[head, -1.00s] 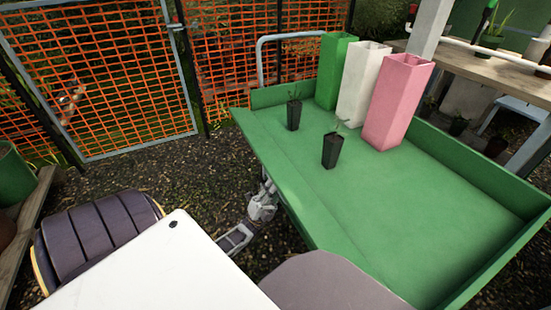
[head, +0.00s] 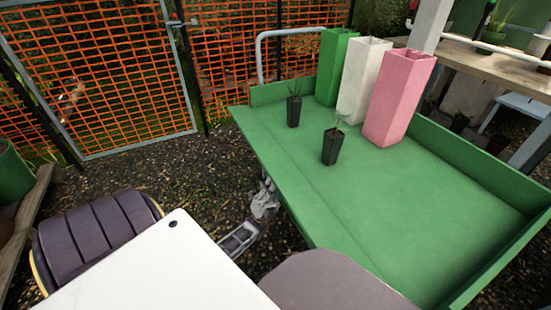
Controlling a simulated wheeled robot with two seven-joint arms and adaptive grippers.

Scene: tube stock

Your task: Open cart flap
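The green cart (head: 430,215) stands at the centre and right, with raised walls at the back and right. Its flap (head: 285,165) is the strip along the near left side, beyond a seam in the bed. The flap lies folded outward, roughly in line with the bed, not standing up as a wall. My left gripper (head: 265,200) is low beside the flap's outer edge, partly hidden beneath it. I cannot tell whether it touches the flap or how its fingers stand. My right gripper is out of view.
Two black pots with seedlings (head: 293,111) (head: 332,147) stand on the bed near the seam. Green (head: 335,70), white (head: 360,85) and pink (head: 398,100) square tubes stand at the back. A cart handle (head: 262,60) rises behind. Gravel (head: 190,170) lies open to the left.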

